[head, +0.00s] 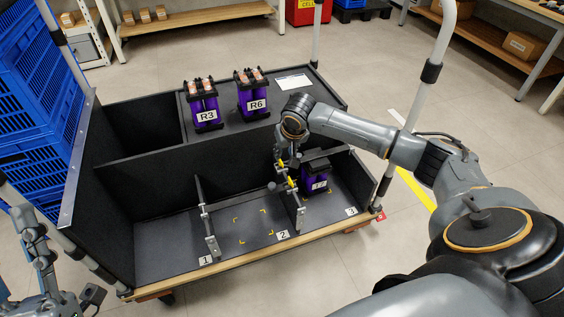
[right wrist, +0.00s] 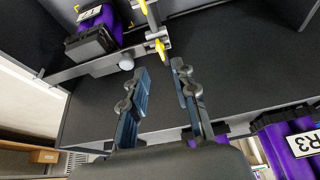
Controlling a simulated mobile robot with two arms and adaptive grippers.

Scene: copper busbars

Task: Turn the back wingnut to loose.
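The back wingnut (head: 282,165) is yellow and sits on the metal clamp bar (head: 299,212) at divider 2, behind the front yellow wingnut (head: 291,184). In the right wrist view the back wingnut (right wrist: 158,45) lies just beyond my fingertips, and the front wingnut (right wrist: 143,6) is at the top edge. My right gripper (right wrist: 161,68) is open and empty, its fingers pointing at the back wingnut without visibly touching it. In the head view it hangs over the clamp, partly hidden by its own wrist. My left gripper (head: 72,301) is open and empty at the lower left.
A purple-black busbar unit (head: 315,180) stands in bay 3, right of the clamp. Units R3 (head: 207,115) and R6 (head: 253,103) stand on the back shelf. Another clamp bar (head: 205,215) is at 1. The marked bay (head: 253,222) between the clamps is empty.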

